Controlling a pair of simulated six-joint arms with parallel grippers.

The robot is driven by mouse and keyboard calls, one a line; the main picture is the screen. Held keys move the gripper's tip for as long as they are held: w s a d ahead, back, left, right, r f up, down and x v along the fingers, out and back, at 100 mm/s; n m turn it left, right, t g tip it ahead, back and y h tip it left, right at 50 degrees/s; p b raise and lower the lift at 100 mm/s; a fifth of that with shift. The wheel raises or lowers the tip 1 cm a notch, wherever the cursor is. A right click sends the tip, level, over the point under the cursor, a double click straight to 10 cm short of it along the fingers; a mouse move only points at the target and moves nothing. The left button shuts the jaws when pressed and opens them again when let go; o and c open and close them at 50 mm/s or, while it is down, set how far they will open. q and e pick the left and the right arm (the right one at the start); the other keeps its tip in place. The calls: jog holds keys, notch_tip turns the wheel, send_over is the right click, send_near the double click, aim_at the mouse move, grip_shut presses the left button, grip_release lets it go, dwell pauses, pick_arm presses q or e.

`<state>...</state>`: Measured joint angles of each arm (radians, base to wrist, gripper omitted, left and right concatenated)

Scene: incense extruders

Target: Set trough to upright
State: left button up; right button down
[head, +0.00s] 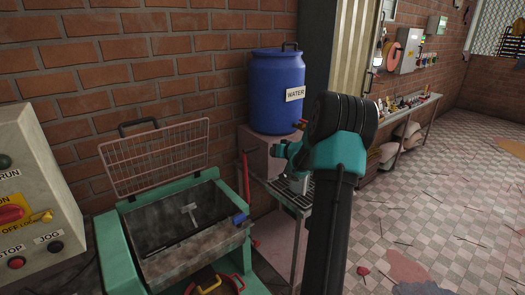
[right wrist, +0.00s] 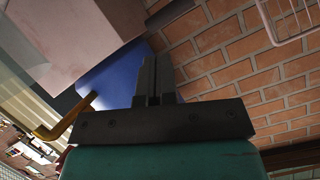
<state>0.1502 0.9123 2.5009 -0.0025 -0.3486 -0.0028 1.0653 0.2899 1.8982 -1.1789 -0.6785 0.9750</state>
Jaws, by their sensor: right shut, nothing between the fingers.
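The metal trough (head: 197,258) sits in a green machine frame (head: 120,250) at the lower left of the head view. Its dark inside faces up towards me, with a pale T-shaped piece in it; I cannot tell its exact tilt. My right arm rises in the middle of the head view, and its gripper (head: 283,150) is right of the trough and apart from it, in front of the blue water barrel. In the right wrist view the two fingers (right wrist: 152,75) are together with nothing between them. My left gripper is not in view.
A wire guard (head: 155,158) stands raised behind the trough. A control box (head: 35,190) is at the left. The blue barrel (head: 277,90) stands on a pedestal, and a small grated table (head: 290,195) is near my right arm. The tiled floor at right is mostly open, with scattered sticks.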

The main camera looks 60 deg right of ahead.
aim_at(259, 148)
jog(key=s+n, duration=0.1)
jog(key=n, duration=0.6)
jog(key=s+f+n+t+h, duration=0.1)
jog(key=n, duration=0.7)
jog(key=s+d+f+n+t, duration=0.1)
jog(key=n, duration=0.6)
jog(key=shift+s+h, duration=0.25)
jog(key=shift+h, duration=0.05)
jog(key=shift+w, duration=0.15)
jog(key=x, duration=1.3)
jog(key=shift+w+d, duration=0.1)
jog(key=shift+w, duration=0.25)
